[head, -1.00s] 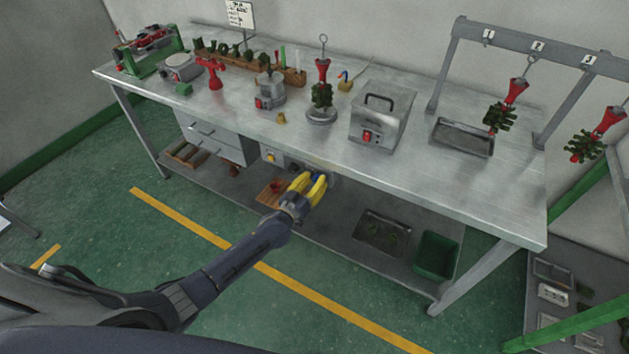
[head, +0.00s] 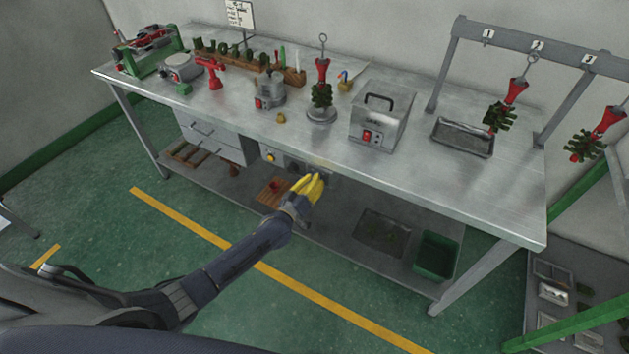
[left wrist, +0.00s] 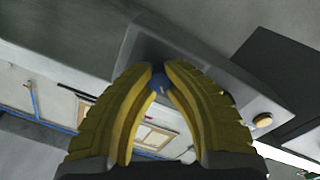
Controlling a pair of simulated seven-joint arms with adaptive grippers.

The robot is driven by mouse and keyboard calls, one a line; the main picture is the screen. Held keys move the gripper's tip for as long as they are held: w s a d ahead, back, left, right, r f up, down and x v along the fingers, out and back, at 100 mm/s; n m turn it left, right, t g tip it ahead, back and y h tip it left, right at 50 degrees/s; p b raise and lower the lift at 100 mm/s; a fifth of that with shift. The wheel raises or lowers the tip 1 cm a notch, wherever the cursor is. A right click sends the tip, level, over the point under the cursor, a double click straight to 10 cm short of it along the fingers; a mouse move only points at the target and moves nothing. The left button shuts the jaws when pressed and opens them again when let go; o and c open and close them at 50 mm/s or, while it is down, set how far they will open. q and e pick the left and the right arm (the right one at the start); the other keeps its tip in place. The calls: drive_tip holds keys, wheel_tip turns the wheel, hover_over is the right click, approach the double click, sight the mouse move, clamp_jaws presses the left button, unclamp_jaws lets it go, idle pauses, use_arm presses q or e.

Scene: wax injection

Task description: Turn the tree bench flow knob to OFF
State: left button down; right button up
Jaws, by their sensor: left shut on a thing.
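The bench flow knob (left wrist: 158,83) is blue and round, with a small light mark on its face, on a grey panel under the bench top. In the left wrist view it sits between the tips of the yellow fingers of my left gripper (left wrist: 162,78). The fingers are shut on it from both sides and cover its edges. In the head view my left gripper (head: 313,185) is at the bench's front edge and hides the knob. My right gripper is in neither view.
A yellow button (head: 270,157) is on the panel left of my gripper, and it also shows in the left wrist view (left wrist: 262,120). The steel bench top (head: 460,185) overhangs the panel. A green bin (head: 437,252) stands on the lower shelf. The floor in front is clear.

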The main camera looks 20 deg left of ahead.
use_arm(q)
drive_tip(key=shift+a+r, duration=0.1)
drive_tip(key=c, duration=1.1)
unclamp_jaws()
drive_tip(key=shift+c, duration=0.2)
drive_tip(key=shift+s, duration=0.1)
drive_tip(key=v, duration=1.1)
drive_tip(key=shift+s, duration=0.4)
